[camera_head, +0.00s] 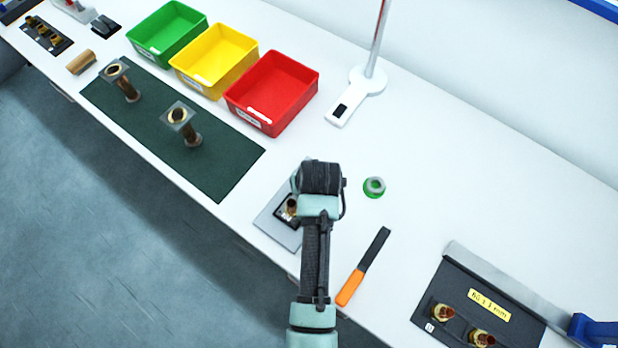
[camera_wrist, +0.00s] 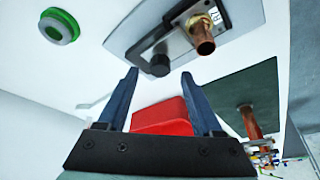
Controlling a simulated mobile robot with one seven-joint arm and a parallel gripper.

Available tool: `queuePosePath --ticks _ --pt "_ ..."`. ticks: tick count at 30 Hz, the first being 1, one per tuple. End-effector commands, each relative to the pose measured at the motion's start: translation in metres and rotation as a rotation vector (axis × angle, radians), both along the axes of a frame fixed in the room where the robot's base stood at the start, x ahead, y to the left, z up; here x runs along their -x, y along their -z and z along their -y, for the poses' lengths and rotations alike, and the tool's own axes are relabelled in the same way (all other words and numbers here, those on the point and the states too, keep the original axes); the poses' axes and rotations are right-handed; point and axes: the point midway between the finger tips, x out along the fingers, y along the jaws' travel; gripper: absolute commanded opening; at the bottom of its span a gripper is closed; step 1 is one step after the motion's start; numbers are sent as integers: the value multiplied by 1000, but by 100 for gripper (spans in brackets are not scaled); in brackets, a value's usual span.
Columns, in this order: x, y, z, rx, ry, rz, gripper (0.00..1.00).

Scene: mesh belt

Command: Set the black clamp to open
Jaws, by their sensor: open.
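The black clamp (camera_wrist: 156,65) shows in the wrist view as a dark arm with a round black knob, lying along a grey plate (camera_wrist: 240,50). A copper fitting (camera_wrist: 203,38) stands on the plate beside a small black-framed label. I cannot tell the clamp's setting. My gripper (camera_wrist: 159,73) is open and empty, with the knob appearing between its fingertips. I cannot tell how far they are from it or whether they touch it.
A green ring (camera_head: 374,187) and an orange-handled tool (camera_head: 352,285) lie right of my arm. Red (camera_head: 290,72), yellow (camera_head: 229,43) and green (camera_head: 158,22) bins stand behind a dark green mat (camera_head: 226,165) holding two pipe fittings. A black fixture (camera_head: 450,290) is at lower right.

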Motion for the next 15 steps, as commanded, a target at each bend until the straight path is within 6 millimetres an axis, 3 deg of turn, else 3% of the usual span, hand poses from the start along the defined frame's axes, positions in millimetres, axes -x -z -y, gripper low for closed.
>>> queuePosePath --ticks 6,15 --pt "-8 18 -1 0 0 0 67" --pt "-10 24 -1 1 0 1 67"
